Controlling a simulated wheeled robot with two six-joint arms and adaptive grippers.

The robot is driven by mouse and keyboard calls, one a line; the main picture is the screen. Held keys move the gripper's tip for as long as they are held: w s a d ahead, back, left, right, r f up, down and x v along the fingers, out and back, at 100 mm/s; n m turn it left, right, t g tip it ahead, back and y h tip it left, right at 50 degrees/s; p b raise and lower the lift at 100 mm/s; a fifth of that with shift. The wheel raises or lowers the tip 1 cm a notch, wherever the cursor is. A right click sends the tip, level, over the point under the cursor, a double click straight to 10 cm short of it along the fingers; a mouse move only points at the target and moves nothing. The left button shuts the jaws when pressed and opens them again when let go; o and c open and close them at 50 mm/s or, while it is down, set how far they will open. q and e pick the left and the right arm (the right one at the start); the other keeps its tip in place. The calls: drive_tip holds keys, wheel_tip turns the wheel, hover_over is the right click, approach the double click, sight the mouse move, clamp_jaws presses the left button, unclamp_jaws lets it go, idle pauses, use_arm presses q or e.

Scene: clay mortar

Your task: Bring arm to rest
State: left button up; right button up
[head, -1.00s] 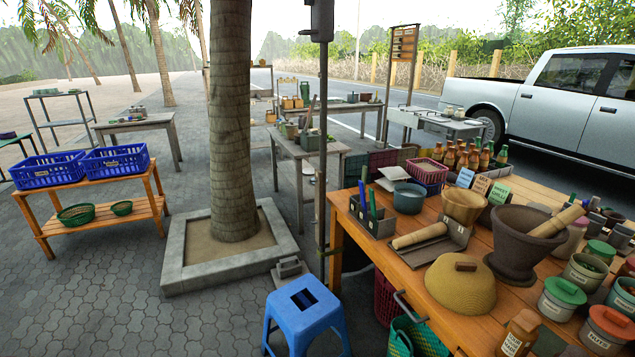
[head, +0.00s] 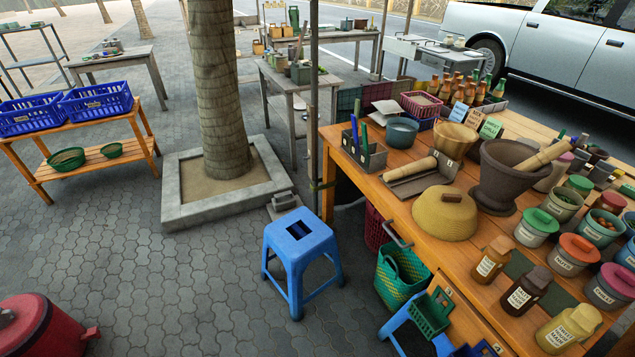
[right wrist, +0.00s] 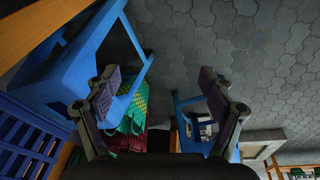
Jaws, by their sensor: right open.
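My right gripper (right wrist: 160,82) shows in the right wrist view, with its two fingers spread wide and nothing between them. It is open above grey paving, beside blue stools. My left gripper is in no view, and neither arm shows in the head view. The clay mortar (head: 490,190) stands upright on the wooden table (head: 400,215) with a pestle (head: 542,157) leaning in it. A woven dome lid (head: 445,214) lies in front of it.
A blue stool (head: 299,255) stands left of the table, and a green basket (head: 398,278) is beside the table's edge. A red round container (head: 40,328) is at lower left. Jars and bottles crowd the table's right side. Paving (head: 190,290) is clear at centre left.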

drive_tip(key=s+d+f+g+p, duration=0.1)
drive_tip(key=s+f, duration=1.2)
drive_tip(key=s, duration=0.5)
drive_tip(key=shift+f, duration=0.2)
drive_tip(key=shift+c, duration=0.4)
